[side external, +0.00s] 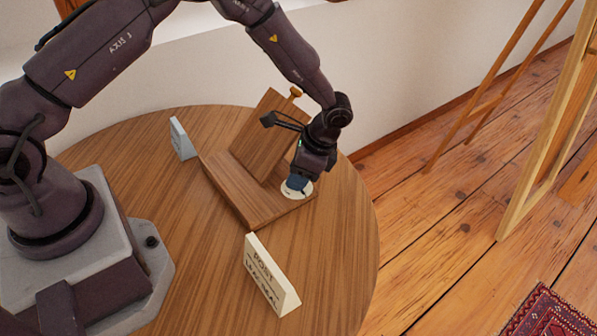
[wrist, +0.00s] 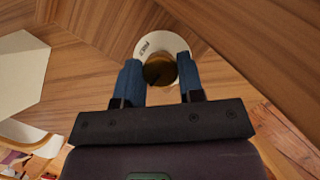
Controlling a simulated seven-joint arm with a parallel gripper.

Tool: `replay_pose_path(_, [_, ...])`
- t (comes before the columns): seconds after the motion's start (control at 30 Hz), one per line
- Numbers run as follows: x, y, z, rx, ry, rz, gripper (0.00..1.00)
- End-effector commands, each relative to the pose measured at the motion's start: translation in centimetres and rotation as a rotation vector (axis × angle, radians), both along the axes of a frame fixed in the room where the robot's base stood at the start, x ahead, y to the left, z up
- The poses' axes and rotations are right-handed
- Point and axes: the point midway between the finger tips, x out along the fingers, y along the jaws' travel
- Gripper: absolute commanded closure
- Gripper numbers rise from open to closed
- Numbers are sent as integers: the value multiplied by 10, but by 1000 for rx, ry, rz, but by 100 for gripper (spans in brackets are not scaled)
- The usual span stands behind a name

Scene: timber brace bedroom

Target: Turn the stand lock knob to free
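The wooden stand (side external: 235,190) is on the round table, with a flat base and a tilted panel (side external: 262,135). A round white dial plate (side external: 291,193) lies on the base at its right end. It also shows in the wrist view (wrist: 184,42), with small lettering that I cannot read surely. The brown lock knob (wrist: 160,72) rises from the plate; the side view hides it. My gripper (side external: 298,184) points down over the plate. In the wrist view, its blue fingers (wrist: 161,76) flank the knob, which fills the gap. I cannot tell whether they press on it.
A white lettered card (side external: 268,275) stands at the front of the round table (side external: 335,245). A pale blue card (side external: 182,138) stands behind the stand to the left. The wall is close behind the table. A wooden easel frame (side external: 535,140) stands on the floor at right.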

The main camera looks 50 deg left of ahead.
Motion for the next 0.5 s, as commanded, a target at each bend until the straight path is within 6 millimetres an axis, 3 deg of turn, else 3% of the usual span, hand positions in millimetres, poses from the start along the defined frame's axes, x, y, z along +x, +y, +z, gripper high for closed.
replay_pose_path(0.27, [0, 0, 1, 0, -1, -38, 88])
replay_pose_path(0.5, [0, -1, 1, 2, -2, -172, 88])
